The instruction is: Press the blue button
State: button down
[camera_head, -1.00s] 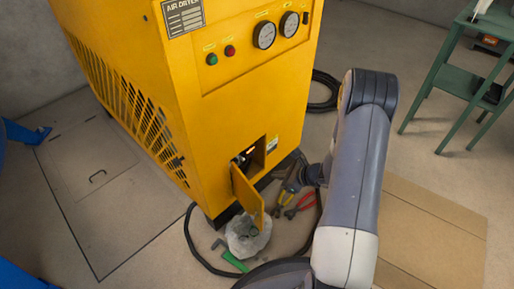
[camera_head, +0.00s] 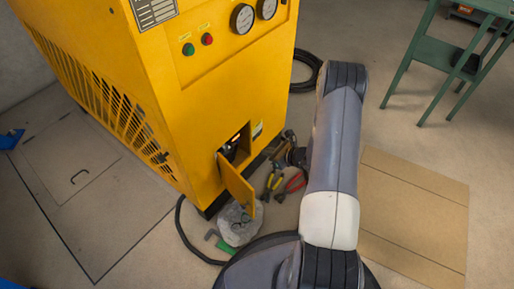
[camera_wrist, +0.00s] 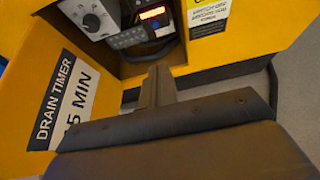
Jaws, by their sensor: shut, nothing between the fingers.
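The yellow air dryer (camera_head: 215,95) has a small open hatch (camera_head: 235,146) low on its front. In the wrist view the hatch holds a grey box with a knob (camera_wrist: 90,17) and a dark unit with a lit orange display (camera_wrist: 152,13). A row of small keys (camera_wrist: 130,37) lies below the display. I cannot make out a blue button among them. My gripper (camera_wrist: 157,72) is shut and empty, its tips in front of the hatch's lower edge.
The hatch door (camera_head: 237,183) stands open, with a drain timer label (camera_wrist: 66,103) in the wrist view. Pliers (camera_head: 291,184), a pale lump (camera_head: 240,226) and a hose (camera_head: 183,232) lie on the floor. Cardboard (camera_head: 412,215) lies right; a green table (camera_head: 440,65) stands behind.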

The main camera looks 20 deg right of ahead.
aim_at(238, 142)
jog(key=r+b+x, duration=0.1)
jog(key=b+x, duration=0.2)
jog(key=x, duration=0.9)
jog(key=shift+w+a+r+b, duration=0.2)
jog(key=shift+w+a+b, duration=0.15)
jog(key=shift+w+a, duration=0.15)
